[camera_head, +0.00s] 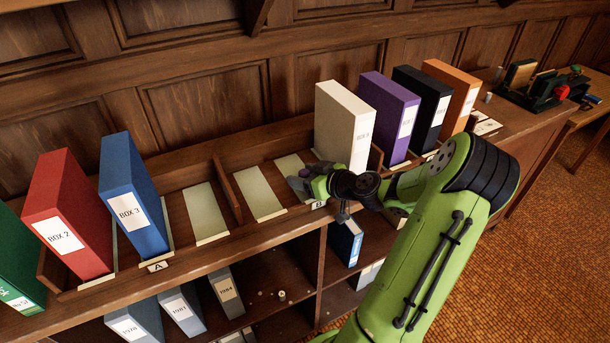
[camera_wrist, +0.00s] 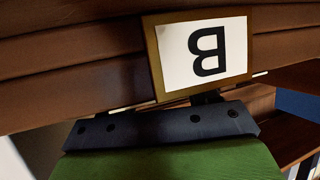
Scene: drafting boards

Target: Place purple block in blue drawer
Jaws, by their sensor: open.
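A purple box file (camera_head: 390,115) stands upright on the wooden shelf, between a white one and a black one. I see no separate purple block and no blue drawer. The nearest blue thing is a box file marked BOX 3 (camera_head: 130,190), upright on the left part of the shelf. My gripper (camera_head: 299,184) is open at the shelf's front edge, left of the white box file's base and apart from the purple one. Its fingertips are hard to make out. In the wrist view, a framed label with an upside-down B (camera_wrist: 205,50) is close in front of a dark and green part.
A white box file (camera_head: 342,125) stands just behind my gripper. Black (camera_head: 422,100) and orange (camera_head: 452,90) ones stand further right, red (camera_head: 68,210) at left. Pale empty slots (camera_head: 205,212) lie between. Lower compartments hold a blue binder (camera_head: 345,240) and grey files (camera_head: 180,308).

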